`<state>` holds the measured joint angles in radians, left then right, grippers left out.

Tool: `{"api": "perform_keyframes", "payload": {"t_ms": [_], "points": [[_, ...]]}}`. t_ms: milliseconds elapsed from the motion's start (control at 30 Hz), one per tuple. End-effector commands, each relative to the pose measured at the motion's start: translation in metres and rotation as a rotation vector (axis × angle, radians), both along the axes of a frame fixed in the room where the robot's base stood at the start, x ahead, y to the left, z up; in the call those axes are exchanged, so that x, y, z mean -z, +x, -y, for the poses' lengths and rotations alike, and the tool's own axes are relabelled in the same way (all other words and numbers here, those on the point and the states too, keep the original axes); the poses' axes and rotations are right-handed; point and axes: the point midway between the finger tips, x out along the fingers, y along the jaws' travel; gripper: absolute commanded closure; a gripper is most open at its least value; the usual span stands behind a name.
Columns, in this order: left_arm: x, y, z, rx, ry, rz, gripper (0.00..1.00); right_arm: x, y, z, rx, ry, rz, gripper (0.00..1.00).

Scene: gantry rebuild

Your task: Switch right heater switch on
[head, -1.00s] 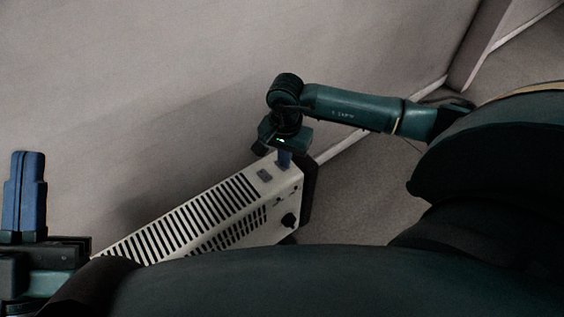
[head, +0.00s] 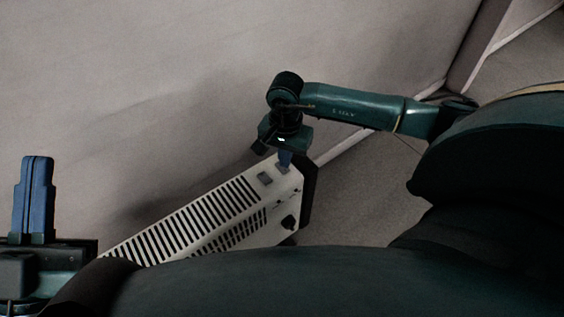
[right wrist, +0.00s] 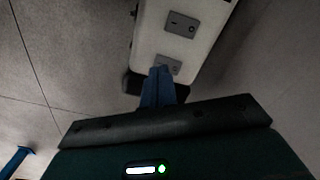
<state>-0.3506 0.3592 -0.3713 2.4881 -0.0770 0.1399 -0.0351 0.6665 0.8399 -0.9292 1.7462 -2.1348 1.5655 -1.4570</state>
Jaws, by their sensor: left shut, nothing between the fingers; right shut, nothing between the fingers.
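A white slatted heater (head: 292,192) stands on the floor beside the wall, with two grey rocker switches on its top near the right end. The right switch (head: 281,171) is partly covered by my right gripper (head: 284,165), whose blue fingers are shut and empty and point down at it. In the right wrist view the fingertips (right wrist: 160,70) overlap the near edge of that switch (right wrist: 170,65); I cannot tell whether they touch. The left switch (head: 265,178), also in the right wrist view (right wrist: 181,24), is uncovered. Switch positions are unclear. My left gripper (head: 37,160) is shut and empty, away from the heater.
A black knob (head: 288,222) sits on the heater's side below the switches. The wall (head: 180,80) runs close behind the heater. Carpeted floor (head: 365,190) is free to the right of it.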

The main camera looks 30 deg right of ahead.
Motion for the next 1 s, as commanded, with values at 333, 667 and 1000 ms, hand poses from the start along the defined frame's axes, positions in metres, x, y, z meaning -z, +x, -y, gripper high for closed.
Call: {"api": "perform_keyframes", "payload": {"t_ms": [333,667,1000], "points": [[-0.029,0.0,-0.001,-0.002,-0.001,0.009,1.0,-0.035,0.0,0.0,0.001,0.0,0.0,1.0],[-0.039,0.0,-0.002,-0.003,0.0,0.011,1.0,-0.049,0.0,0.0,0.001,0.001,-0.001,1.0],[-0.039,0.0,-0.002,-0.003,0.0,0.012,1.0,-0.048,0.0,0.0,0.001,0.001,-0.001,1.0]]}}
